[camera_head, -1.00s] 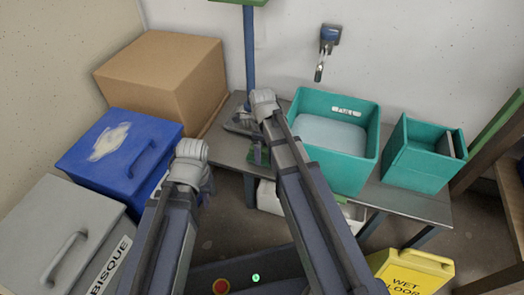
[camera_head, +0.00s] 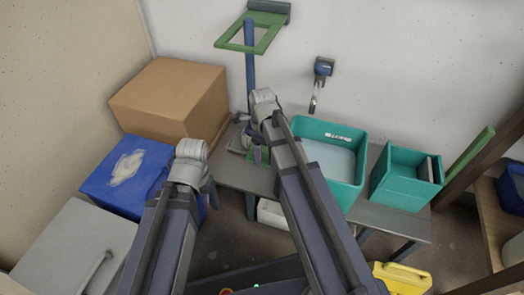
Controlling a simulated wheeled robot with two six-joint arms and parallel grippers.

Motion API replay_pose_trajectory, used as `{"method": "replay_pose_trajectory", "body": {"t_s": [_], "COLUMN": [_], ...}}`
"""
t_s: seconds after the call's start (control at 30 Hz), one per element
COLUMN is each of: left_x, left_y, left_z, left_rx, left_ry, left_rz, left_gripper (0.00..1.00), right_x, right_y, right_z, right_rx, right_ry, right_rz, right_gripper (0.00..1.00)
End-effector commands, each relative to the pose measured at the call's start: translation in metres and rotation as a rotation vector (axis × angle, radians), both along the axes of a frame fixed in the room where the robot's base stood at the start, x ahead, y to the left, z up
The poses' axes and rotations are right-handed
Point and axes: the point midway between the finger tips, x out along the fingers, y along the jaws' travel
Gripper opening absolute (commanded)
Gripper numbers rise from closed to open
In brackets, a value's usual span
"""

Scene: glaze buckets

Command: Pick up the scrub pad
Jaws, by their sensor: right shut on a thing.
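The scrub pad looks like a small green piece (camera_head: 265,156) at the left part of the grey bench, below the wrist of my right arm. My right gripper (camera_head: 257,154) is shut on it; the wrist and dark fingers cover much of the pad. I cannot tell whether the pad is clear of the bench top. My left gripper (camera_head: 211,192) is further left, in front of the blue bin, mostly hidden behind its own wrist. Its opening does not show.
The grey bench (camera_head: 395,221) carries a teal basin (camera_head: 355,140) of pale liquid and a smaller teal box (camera_head: 408,180). A blue post with a green frame (camera_head: 262,46) rises behind. A cardboard box (camera_head: 165,100), blue bin (camera_head: 125,180) and grey bin (camera_head: 75,250) stand left; a yellow sign (camera_head: 402,279) lower right.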

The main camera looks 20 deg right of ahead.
Motion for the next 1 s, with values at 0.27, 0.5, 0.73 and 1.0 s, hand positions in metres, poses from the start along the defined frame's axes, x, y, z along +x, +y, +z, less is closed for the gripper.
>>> {"method": "replay_pose_trajectory", "body": {"t_s": [0.27,0.5,0.73,1.0], "left_x": [0.000,-0.001,-0.001,-0.001], "left_y": [0.001,0.001,0.000,0.000], "left_z": [0.057,0.103,0.135,0.143], "left_rx": [0.006,0.007,0.000,-0.002], "left_ry": [0.000,0.001,0.004,0.004], "left_rz": [0.008,0.014,0.017,0.018], "left_gripper": [0.30,0.30,0.30,0.30], "right_x": [0.000,0.000,0.000,0.000], "right_y": [0.000,0.000,0.000,0.000], "right_z": [0.056,0.103,0.136,0.143], "right_rx": [0.000,0.000,0.000,0.000], "right_ry": [0.000,0.000,0.000,0.000], "right_rz": [0.000,0.000,0.000,0.000], "right_gripper": [0.24,0.24,0.24,0.24]}}
